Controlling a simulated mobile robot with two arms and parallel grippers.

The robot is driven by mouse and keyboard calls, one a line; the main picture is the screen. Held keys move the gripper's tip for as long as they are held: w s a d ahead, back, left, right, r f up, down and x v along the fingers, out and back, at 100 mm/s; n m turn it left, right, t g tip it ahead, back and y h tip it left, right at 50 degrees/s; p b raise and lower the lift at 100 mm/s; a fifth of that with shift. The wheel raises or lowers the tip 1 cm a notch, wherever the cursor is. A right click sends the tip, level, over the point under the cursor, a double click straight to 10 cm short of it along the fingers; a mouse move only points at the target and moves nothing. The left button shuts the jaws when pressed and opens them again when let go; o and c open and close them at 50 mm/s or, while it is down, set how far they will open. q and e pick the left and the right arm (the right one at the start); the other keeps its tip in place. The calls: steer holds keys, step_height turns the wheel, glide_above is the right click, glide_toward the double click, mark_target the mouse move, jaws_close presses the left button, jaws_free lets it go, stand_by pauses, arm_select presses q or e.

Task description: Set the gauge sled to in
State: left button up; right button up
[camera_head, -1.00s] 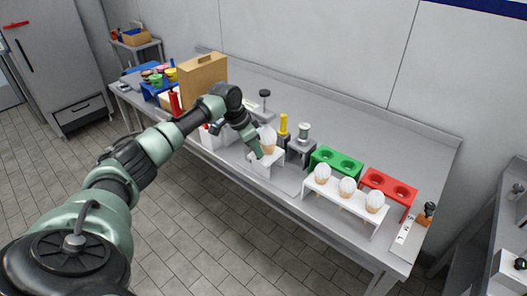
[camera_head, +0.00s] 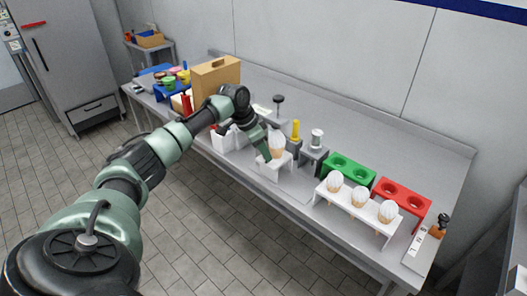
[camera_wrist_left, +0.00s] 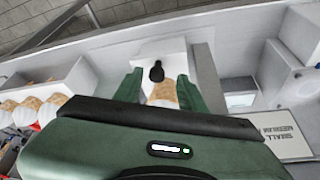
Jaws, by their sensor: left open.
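My left gripper (camera_head: 267,152) is open at a small white stand (camera_head: 272,171) on the bench. A cone with a white top (camera_head: 277,146) is at the stand beside a green finger. In the left wrist view, the left gripper (camera_wrist_left: 160,82) has its fingers spread on both sides of a tan cone part (camera_wrist_left: 163,95) and a dark knob (camera_wrist_left: 157,72). No label names the gauge sled, so I cannot tell which piece it is. A pale marked plate (camera_head: 420,250) with an orange and black handle (camera_head: 438,229) lies at the right end. My right gripper is out of view.
A white rack (camera_head: 345,205) of cones stands right of the gripper, before green (camera_head: 346,168) and red (camera_head: 402,197) racks. Grey holders (camera_head: 313,155) are nearby. A cardboard box (camera_head: 215,73) stands left. A size sign (camera_wrist_left: 287,135) shows upside down.

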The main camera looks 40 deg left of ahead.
arm_select(q)
steer(key=b+v, duration=0.1)
steer(key=v, duration=0.6)
steer(key=shift+a+b, duration=0.2)
steer(key=shift+b, duration=0.1)
steer(key=shift+s, duration=0.1)
